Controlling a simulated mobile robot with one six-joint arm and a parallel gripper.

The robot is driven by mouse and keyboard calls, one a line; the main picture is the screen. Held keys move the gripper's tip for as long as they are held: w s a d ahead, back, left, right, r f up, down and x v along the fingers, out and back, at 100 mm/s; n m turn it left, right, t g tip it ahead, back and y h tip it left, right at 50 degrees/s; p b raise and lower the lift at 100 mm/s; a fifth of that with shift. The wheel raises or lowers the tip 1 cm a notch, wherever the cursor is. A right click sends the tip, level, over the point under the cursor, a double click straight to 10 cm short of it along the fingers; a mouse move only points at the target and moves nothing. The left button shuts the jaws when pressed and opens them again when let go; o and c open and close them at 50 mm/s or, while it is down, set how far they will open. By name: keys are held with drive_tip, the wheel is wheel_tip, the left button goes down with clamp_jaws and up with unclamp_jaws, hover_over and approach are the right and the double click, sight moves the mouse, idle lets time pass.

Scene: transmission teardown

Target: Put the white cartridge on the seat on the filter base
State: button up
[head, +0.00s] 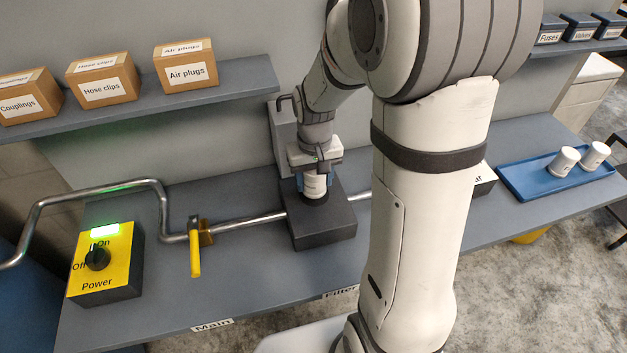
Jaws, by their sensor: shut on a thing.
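The white cartridge (314,186) is upright between the blue fingers of my gripper (314,183). My gripper points down and is shut on it. The cartridge is directly over the dark filter base (325,226), at the dark round seat (316,199) on its top. Its lower end looks to be at or just above the seat; I cannot tell whether it touches. The gripper body hides the top of the cartridge.
A pipe (250,222) with a yellow valve handle (195,254) runs into the base from the left. A yellow power box (103,265) stands at the left. A blue tray (540,178) at the right holds two white cups or cartridges (563,161). Labelled boxes (185,64) sit on the shelf.

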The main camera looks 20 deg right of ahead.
drive_tip(key=shift+f, duration=0.6)
drive_tip(key=shift+f, duration=0.1)
drive_tip(key=o, duration=0.5)
drive_tip(key=shift+f, duration=0.15)
drive_tip(key=o, duration=0.5)
